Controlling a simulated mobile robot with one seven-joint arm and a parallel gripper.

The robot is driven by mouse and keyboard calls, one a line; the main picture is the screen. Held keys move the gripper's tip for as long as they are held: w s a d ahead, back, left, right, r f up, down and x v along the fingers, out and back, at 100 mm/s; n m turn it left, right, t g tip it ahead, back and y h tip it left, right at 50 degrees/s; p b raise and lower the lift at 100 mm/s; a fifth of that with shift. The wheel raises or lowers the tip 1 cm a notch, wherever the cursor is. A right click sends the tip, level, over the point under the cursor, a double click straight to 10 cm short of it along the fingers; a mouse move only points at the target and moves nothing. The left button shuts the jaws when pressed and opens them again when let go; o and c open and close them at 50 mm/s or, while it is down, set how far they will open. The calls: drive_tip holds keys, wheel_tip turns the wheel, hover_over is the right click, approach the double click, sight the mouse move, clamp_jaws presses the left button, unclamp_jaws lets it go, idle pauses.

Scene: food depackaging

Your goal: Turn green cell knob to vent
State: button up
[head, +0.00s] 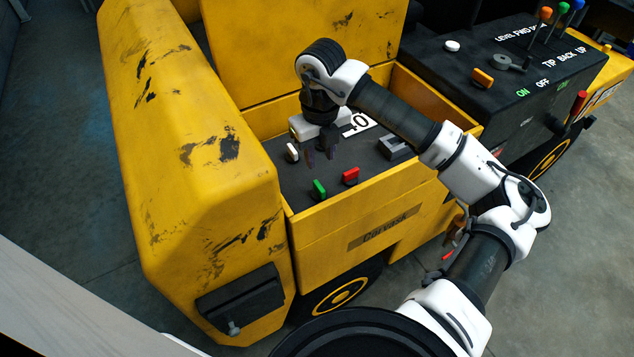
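The green knob (319,189) stands upright on the dark panel inside the yellow vehicle's open bay. No vent mark can be made out beside it. My gripper (320,155) is above the panel, pointing down, behind the green knob in the picture and apart from it. Its two dark fingers are spread with a gap between them, and nothing shows in the gap. A red knob (351,176) is to the right of the green one. A white knob (292,152) is just left of my gripper.
Yellow walls (355,220) enclose the bay. A grey latch-like block (395,147) and a partly hidden white-lettered label (358,124) are on the panel. At right, a black console (530,110) carries an orange switch (482,77) and several levers.

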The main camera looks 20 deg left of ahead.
sight(319, 186)
wheel_tip(319, 186, down, 11)
drive_tip(key=p, duration=0.2)
drive_tip(key=shift+p, duration=0.4)
clamp_jaws()
